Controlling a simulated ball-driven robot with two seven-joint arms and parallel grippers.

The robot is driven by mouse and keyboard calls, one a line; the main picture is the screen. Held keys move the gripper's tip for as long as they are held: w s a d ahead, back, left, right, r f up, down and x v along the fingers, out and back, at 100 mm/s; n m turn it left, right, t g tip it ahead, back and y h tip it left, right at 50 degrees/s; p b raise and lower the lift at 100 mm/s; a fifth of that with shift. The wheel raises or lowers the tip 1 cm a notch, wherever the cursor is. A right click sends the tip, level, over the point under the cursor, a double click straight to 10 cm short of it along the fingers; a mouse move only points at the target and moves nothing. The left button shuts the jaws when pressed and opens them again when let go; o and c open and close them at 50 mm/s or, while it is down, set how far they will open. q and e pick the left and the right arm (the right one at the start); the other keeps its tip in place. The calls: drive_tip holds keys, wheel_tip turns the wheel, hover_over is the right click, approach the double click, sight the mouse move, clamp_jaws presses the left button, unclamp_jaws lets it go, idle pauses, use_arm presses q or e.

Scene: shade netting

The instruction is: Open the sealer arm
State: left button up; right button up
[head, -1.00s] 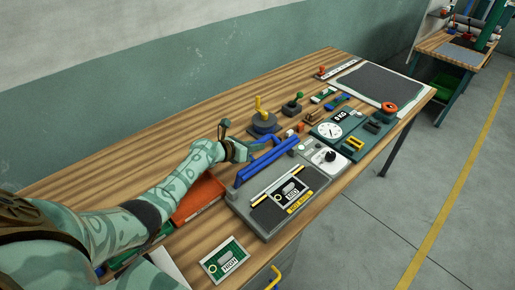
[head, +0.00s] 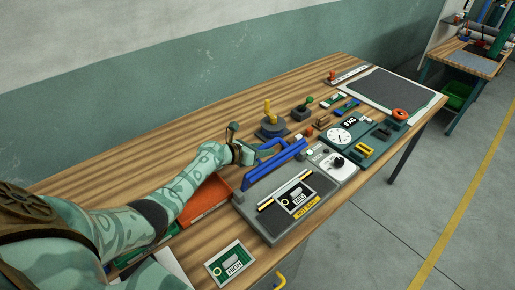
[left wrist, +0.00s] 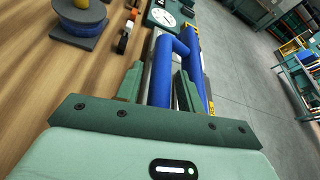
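The sealer is a grey base (head: 279,231) with a blue arm (head: 276,167) standing raised along its back edge, clear of the plate. A blue bent handle joins the arm on the wall side; it also shows in the left wrist view (left wrist: 161,85). My left gripper (head: 247,154) is at this handle. My right gripper is not in view.
A card marked HIGH (head: 227,264) lies in front of the sealer. A dial scale (head: 340,136) and grey mat (head: 391,88) lie farther right. Bare wood runs along the wall.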

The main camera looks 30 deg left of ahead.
use_arm(q)
drive_tip(key=p+v, duration=0.4)
drive_tip(key=v, duration=1.2)
drive_tip(key=shift+s+a, duration=0.1)
